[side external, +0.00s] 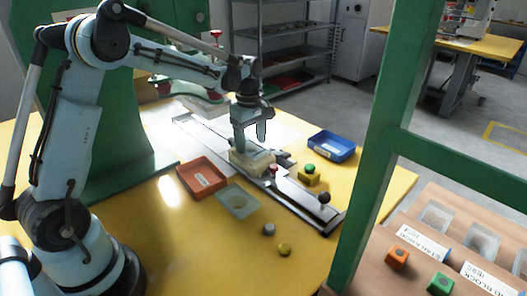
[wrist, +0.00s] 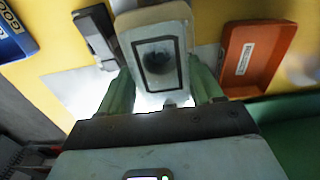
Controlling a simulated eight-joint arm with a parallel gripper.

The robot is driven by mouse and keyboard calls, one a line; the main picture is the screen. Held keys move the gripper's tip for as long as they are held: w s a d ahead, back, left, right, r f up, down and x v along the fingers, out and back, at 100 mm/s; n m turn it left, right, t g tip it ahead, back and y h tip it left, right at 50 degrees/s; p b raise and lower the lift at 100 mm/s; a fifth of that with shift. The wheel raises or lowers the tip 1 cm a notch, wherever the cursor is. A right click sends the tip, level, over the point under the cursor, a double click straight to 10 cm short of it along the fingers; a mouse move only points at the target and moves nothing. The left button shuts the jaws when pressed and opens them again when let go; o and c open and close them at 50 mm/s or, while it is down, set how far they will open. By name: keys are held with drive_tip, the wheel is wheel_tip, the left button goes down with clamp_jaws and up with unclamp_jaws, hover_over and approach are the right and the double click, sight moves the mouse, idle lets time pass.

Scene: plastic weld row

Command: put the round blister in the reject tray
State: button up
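A clear, flat blister with a rounded pocket (side external: 238,201) lies on the yellow table beside the orange-red tray (side external: 202,178), which also shows in the wrist view (wrist: 258,58). My gripper (side external: 252,138) is above the cream fixture block (side external: 252,164). In the wrist view my gripper's green fingers (wrist: 161,92) are apart, one on each side of the block (wrist: 153,14), with nothing clamped. A dark-framed grey panel with a dark round shape (wrist: 158,62) shows on the block; I cannot tell if it is a blister.
A blue tray (side external: 332,146), labelled GOOD in the wrist view (wrist: 12,35), stands beyond the rail (side external: 312,201). Push buttons (side external: 310,172) stand by the rail. Small grey (side external: 269,229) and yellow (side external: 285,250) pieces sit in front. A green post (side external: 385,150) rises at right.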

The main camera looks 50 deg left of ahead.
drive_tip(key=shift+r, duration=0.15)
drive_tip(key=shift+r, duration=2.1)
drive_tip(key=shift+r, duration=0.1)
drive_tip(key=shift+r, duration=2.4)
